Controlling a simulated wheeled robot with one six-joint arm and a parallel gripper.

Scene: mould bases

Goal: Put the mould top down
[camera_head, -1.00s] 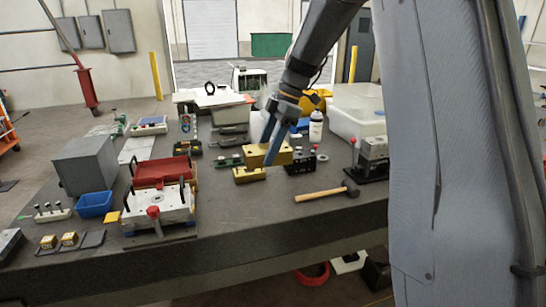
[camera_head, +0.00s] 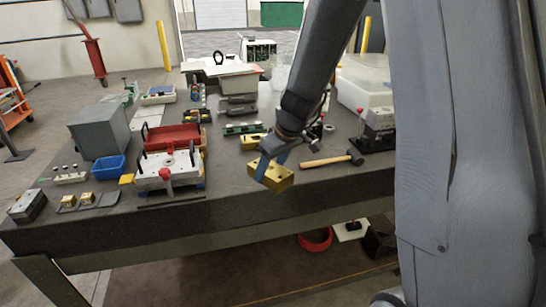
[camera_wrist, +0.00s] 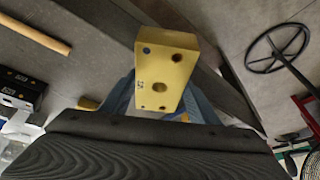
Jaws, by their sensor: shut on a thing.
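The mould top (camera_head: 272,175) is a yellow block with holes in its face. My gripper (camera_head: 268,168) is shut on it, with a blue finger on each side, and holds it near the table's front edge. The mould top also shows in the wrist view (camera_wrist: 166,70), between the blue fingers. A yellow mould base (camera_head: 252,142) lies on the table behind the held block, partly hidden by my arm in the head view.
A hammer (camera_head: 330,161) lies right of the gripper. A white fixture (camera_head: 168,172) with a red knob stands at left, beside a blue bin (camera_head: 109,167). The dark table top (camera_head: 222,182) between fixture and gripper is clear.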

